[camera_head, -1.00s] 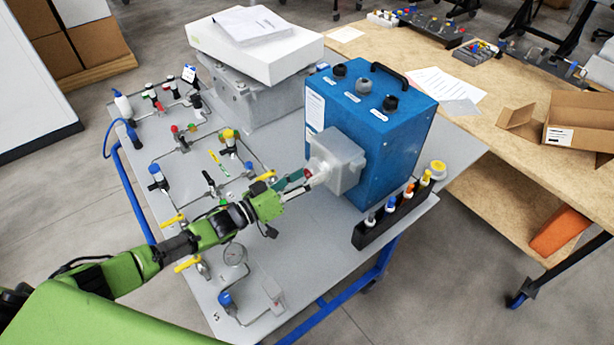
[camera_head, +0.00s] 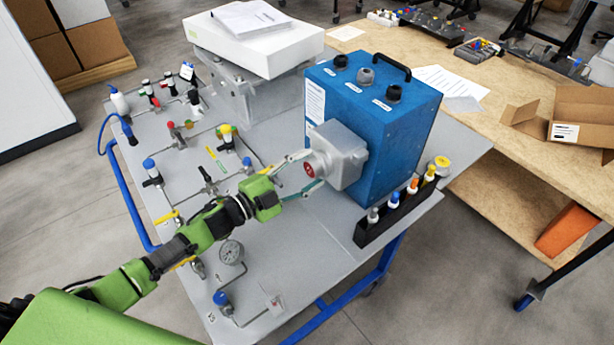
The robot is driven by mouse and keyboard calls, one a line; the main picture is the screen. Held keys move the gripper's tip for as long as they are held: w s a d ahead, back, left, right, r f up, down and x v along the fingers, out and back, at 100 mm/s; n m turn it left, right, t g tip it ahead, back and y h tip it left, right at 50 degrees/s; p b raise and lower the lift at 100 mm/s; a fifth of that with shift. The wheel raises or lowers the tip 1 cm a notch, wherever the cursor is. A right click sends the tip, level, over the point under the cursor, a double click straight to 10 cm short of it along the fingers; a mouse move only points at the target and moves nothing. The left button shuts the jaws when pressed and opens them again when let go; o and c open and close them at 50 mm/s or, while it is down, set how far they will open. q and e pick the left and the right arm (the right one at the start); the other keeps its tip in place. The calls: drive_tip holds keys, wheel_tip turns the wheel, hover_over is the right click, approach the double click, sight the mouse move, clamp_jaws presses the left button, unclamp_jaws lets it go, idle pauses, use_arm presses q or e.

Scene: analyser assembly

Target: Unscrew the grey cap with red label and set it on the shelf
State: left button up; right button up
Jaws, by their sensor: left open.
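The grey cap with a red label (camera_head: 309,171) points toward my arm from the front of a light grey housing (camera_head: 346,160) on the blue analyser (camera_head: 405,138). My left gripper (camera_head: 312,173) is open, its two fingers spread above and below the cap's red-labelled end. I cannot tell whether either finger touches the cap. My right gripper is not in view. I cannot make out which surface is the shelf.
A black rack (camera_head: 362,238) with several colour-capped items stands at the table's right edge. A white box (camera_head: 255,45) stands behind.

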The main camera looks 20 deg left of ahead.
use_arm(q)
drive_tip(key=m+b, duration=0.1)
drive_tip(key=m, duration=0.1)
drive_tip(key=m+b, duration=0.1)
drive_tip(key=m, duration=0.1)
drive_tip(key=shift+f+m, duration=0.3)
drive_tip(key=shift+f, duration=0.05)
drive_tip(key=shift+r+m+b, duration=0.2)
drive_tip(key=shift+m+b, duration=0.2)
drive_tip(key=shift+m, duration=0.7)
drive_tip(key=shift+r, duration=0.1)
